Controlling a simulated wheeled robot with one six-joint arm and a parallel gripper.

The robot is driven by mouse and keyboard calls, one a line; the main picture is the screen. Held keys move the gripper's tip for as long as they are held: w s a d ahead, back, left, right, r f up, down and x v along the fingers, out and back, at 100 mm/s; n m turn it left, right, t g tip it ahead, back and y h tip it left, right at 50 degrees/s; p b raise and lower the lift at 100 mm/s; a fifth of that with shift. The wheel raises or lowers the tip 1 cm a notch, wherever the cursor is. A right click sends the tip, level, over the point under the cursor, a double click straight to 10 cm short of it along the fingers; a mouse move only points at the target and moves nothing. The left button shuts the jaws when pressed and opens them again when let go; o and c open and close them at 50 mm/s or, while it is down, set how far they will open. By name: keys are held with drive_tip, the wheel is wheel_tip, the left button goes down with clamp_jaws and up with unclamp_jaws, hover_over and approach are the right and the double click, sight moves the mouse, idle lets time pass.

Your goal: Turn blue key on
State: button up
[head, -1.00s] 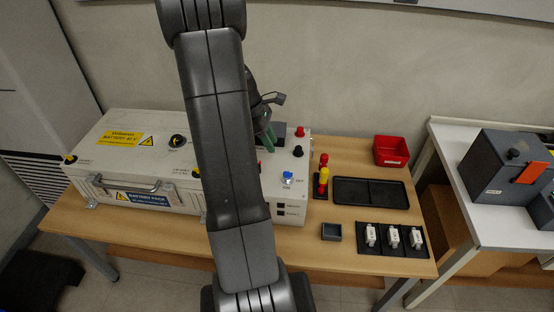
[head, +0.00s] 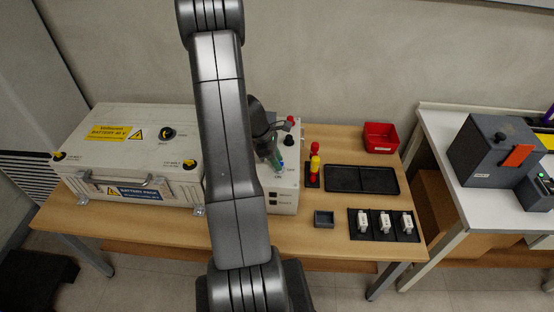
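The blue key (head: 281,167) is on the top of the white control box (head: 286,196), right of the battery pack. My gripper (head: 276,161) is at the key, its greenish fingertips beside or around it. The fingers overlap the key in this view, so I cannot tell whether they touch it or are shut on it. The key's handle is mostly hidden, so its angle cannot be read. My arm covers the left part of the control box.
The battery pack (head: 115,165) stands at left. A red-and-yellow stick (head: 314,164), a black tray (head: 362,179), a red bin (head: 380,137), a small grey box (head: 324,219) and a holder with white fuses (head: 384,236) are at right. The table front (head: 180,235) is bare.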

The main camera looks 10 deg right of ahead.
clamp_jaws()
